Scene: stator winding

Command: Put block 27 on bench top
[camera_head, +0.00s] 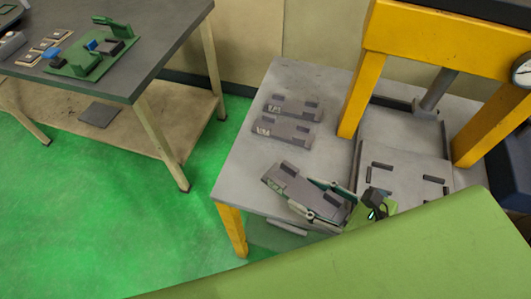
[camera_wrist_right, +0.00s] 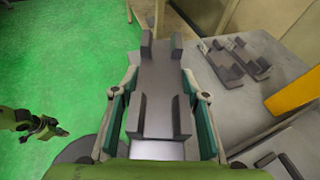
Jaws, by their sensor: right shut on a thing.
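My right gripper (camera_head: 324,203) is shut on a grey block (camera_head: 296,188) with raised lugs at its ends. In the right wrist view, the block (camera_wrist_right: 160,90) lies lengthwise between the two fingers (camera_wrist_right: 162,105). It has a small pale label in the head view, too small to read surely as 27. The block is over the front part of the grey bench top (camera_head: 245,160); I cannot tell whether it touches. An olive gripper, likely my left one (camera_wrist_right: 42,128), shows at the left of the right wrist view; its jaws are unclear.
Two similar grey blocks (camera_head: 293,106) (camera_head: 283,131) lie further back on the bench top. A yellow press frame (camera_head: 362,90) stands right of them, with a grey plate (camera_head: 405,180) beneath. A dark table (camera_head: 160,40) with a green fixture (camera_head: 90,55) is at left. Bare bench shows left of the blocks.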

